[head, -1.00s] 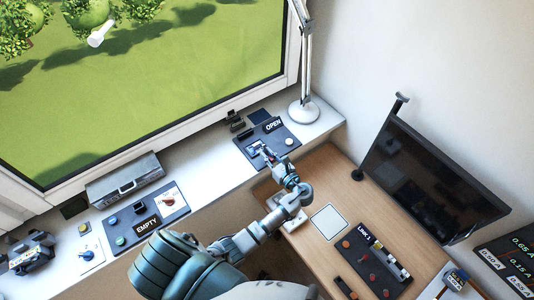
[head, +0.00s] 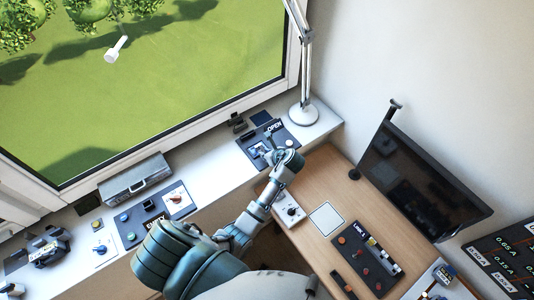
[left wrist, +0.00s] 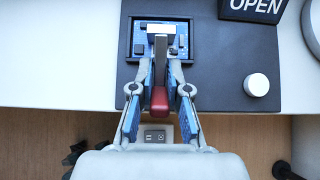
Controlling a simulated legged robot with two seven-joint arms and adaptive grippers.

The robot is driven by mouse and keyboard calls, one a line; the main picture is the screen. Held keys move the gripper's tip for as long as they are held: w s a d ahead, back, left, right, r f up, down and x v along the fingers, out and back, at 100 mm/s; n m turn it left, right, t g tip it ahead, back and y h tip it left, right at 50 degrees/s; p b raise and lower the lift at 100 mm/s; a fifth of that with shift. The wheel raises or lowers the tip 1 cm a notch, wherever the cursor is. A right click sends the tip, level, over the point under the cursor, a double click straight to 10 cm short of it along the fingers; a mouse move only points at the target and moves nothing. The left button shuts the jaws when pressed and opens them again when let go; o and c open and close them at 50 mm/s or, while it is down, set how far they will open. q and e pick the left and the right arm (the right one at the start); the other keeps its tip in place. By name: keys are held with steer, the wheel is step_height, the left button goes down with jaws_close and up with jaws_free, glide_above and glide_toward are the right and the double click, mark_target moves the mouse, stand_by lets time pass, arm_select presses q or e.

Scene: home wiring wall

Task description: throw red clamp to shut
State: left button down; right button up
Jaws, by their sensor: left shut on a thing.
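The red clamp (left wrist: 159,100) shows in the left wrist view as a dark lever with a red end pointing toward me. The lever runs back to a pale metal block (left wrist: 160,31) on a blue board set in a dark panel (left wrist: 220,78). My left gripper (left wrist: 159,72) is shut on the lever, one finger on each side; the red end sticks out between the fingers. In the head view my left gripper (head: 267,152) is at the panel (head: 290,141) on the sill, and the clamp is mostly hidden there. A sign on the panel reads OPEN (head: 274,127). My right gripper is not in view.
A white knob (left wrist: 257,85) stands right of the clamp. The desk lamp (head: 303,113) rises behind the panel. A second panel (head: 130,232) and a grey case (head: 135,178) are farther left. The monitor (head: 425,170) stands at right on the desk.

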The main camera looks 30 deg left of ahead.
arm_select(q)
steer(key=shift+w+a+f+g+h, duration=0.15)
steer(key=shift+a+g+h, duration=0.1)
steer(key=shift+h, duration=0.55)
steer(key=shift+w+a+r+g+h, duration=0.1)
steer(key=shift+g+h, duration=0.2)
steer(key=shift+h, duration=0.5)
steer(key=shift+w+a+f+g+h, duration=0.15)
steer(key=shift+a+g+h, duration=0.1)
steer(key=shift+h, duration=0.55)
steer(key=shift+r, duration=0.1)
steer(key=c, duration=1.1)
jaws_free()
steer(key=shift+f, duration=0.2)
steer(key=v, duration=1.1)
steer(key=shift+w, duration=0.2)
steer(key=shift+s+d+r, duration=0.15)
steer(key=shift+d+r, duration=0.05)
steer(key=shift+r, duration=0.3)
